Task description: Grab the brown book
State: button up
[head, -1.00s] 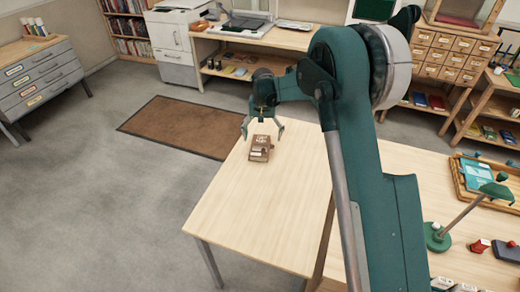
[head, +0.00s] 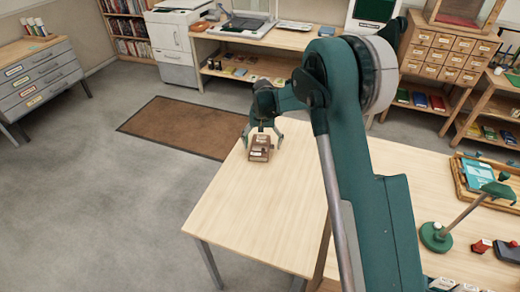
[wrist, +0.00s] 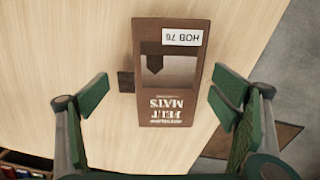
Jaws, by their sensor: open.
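The brown book (head: 260,153) lies near the far end of the pale wooden table. In the wrist view the brown book (wrist: 171,112) shows its cover with a white label and the words "FELT MATS", upside down. A small dark brown piece sticks out at its left side. My gripper (head: 262,146) is over the book, with one finger on each side of it. In the wrist view my gripper (wrist: 160,102) is open, and its green finger pads stand apart from the book on both sides. Nothing is held.
The table (head: 235,215) is bare around the book. A brown mat (head: 185,127) lies on the floor beyond the table's end. At the right are a tray (head: 470,190), a green lamp (head: 436,237) and small red-topped objects.

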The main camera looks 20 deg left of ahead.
aim_at(262, 146)
dwell(0.4)
jog(key=c, duration=1.2)
jog(key=shift+o, duration=0.2)
jog(key=shift+r, duration=0.1)
notch_tip(262, 146, up, 10)
jog(key=p, duration=0.1)
